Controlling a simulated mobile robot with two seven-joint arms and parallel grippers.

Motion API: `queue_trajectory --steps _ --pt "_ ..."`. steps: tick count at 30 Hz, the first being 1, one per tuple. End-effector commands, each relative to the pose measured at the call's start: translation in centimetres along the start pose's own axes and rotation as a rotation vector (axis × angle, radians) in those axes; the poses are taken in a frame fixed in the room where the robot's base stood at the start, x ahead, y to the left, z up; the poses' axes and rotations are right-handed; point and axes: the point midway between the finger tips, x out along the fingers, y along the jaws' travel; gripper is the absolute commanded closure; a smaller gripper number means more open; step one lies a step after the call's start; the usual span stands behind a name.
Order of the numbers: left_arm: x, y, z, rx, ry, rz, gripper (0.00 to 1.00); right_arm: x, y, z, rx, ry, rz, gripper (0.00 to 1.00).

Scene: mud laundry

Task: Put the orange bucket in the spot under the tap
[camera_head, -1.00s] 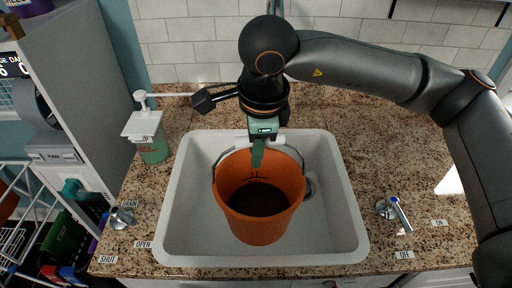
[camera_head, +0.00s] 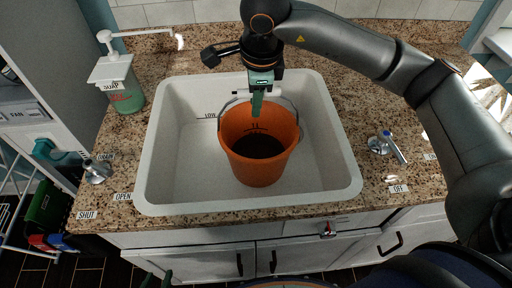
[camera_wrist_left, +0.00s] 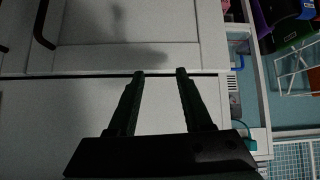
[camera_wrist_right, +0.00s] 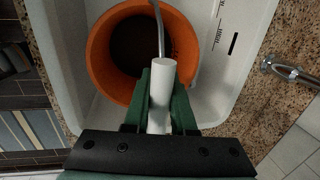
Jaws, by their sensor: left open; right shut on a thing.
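The orange bucket (camera_head: 240,160) is upright inside the white sink basin (camera_head: 180,185), near its middle. Dark contents or shadow fill its inside. My right gripper (camera_head: 257,103) is above the bucket's rear rim, shut on the white grip of its raised handle (camera_wrist_right: 161,90). The right wrist view looks down into the bucket (camera_wrist_right: 102,60). I cannot tell whether the bucket's base touches the sink floor. My left gripper (camera_wrist_left: 160,72) is open and empty, low in front of white cabinet doors.
A soap dispenser (camera_head: 122,90) stands left of the sink. A drain knob (camera_head: 96,170) sits at the front left, a lever valve (camera_head: 385,146) with an OFF label at the right. Granite counter (camera_head: 340,95) surrounds the basin. Cabinet doors (camera_head: 205,262) are below.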

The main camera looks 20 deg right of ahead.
Motion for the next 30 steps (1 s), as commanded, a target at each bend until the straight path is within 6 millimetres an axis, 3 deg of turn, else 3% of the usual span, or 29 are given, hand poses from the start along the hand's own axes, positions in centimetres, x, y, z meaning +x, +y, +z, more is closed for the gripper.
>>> queue_trajectory --steps 4,17,29,30 --pt "-0.3 0.0 -0.3 0.000 0.000 0.000 0.50 2.4 0.6 -0.1 0.000 0.001 0.001 1.00" --pt "-0.6 0.1 -0.6 0.000 0.001 0.000 0.50 7.0 1.5 -0.3 0.000 0.001 0.001 1.00" --pt "-0.1 0.0 -0.2 0.000 0.002 0.000 0.50 7.6 1.6 -0.3 0.000 -0.001 -0.002 1.00" --pt "-0.3 0.0 -0.3 0.000 0.001 0.000 0.50 7.5 1.6 -0.3 0.000 0.000 -0.001 0.72"
